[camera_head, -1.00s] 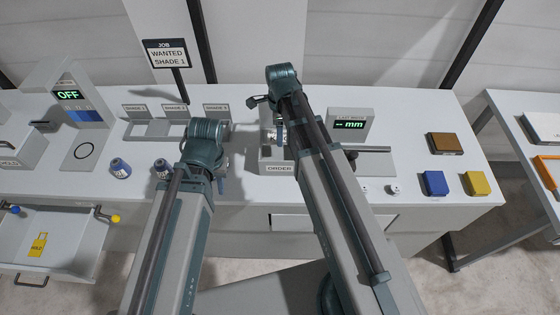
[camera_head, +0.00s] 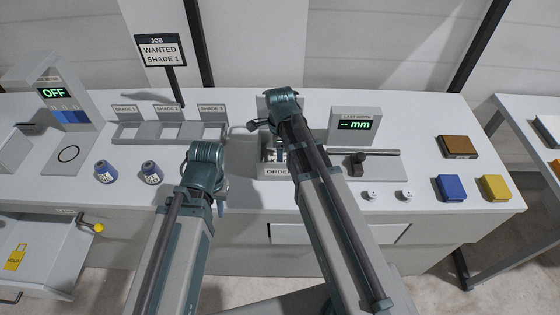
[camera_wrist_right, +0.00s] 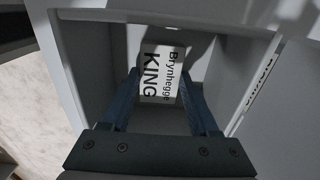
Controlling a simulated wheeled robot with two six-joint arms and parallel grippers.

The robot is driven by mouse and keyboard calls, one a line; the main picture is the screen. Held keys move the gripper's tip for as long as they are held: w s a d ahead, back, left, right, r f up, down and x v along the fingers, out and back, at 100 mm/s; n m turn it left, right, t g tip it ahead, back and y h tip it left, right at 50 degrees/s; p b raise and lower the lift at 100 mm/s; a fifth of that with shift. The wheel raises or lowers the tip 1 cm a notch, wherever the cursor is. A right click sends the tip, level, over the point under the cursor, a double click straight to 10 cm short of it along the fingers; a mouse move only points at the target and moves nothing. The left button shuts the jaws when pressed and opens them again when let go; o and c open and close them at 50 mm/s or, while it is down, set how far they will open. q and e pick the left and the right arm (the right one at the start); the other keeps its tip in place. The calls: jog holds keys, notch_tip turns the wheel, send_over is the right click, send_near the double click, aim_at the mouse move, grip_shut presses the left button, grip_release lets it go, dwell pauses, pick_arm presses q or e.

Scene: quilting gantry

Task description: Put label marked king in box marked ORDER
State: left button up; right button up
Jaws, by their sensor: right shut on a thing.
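The label marked KING (camera_wrist_right: 160,75) is white with black print, also reading Brynhegge. In the right wrist view it sits between the fingertips of my right gripper (camera_wrist_right: 160,95), which is shut on it. Light walls of the box surround the label and fingers. In the head view the box marked ORDER (camera_head: 275,171) stands near the middle of the bench. My right gripper (camera_head: 279,150) is down at this box, partly hidden by its own arm. My left gripper (camera_head: 220,196) hangs left of the box, apart from it; its fingers are mostly hidden behind its wrist.
Shade trays (camera_head: 170,133) lie behind. A small display (camera_head: 354,125) stands right of the box. Blue (camera_head: 451,188), yellow (camera_head: 495,188) and brown (camera_head: 458,146) blocks lie further right. An open drawer (camera_head: 45,245) juts out at front left.

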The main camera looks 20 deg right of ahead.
jog(key=shift+f, duration=0.2)
jog(key=shift+f, duration=0.25)
jog(key=o, duration=1.3)
jog(key=shift+r, duration=0.1)
jog(key=shift+o, duration=0.2)
jog(key=shift+r, duration=0.1)
notch_tip(320, 180, up, 12)
jog(key=p, duration=1.2)
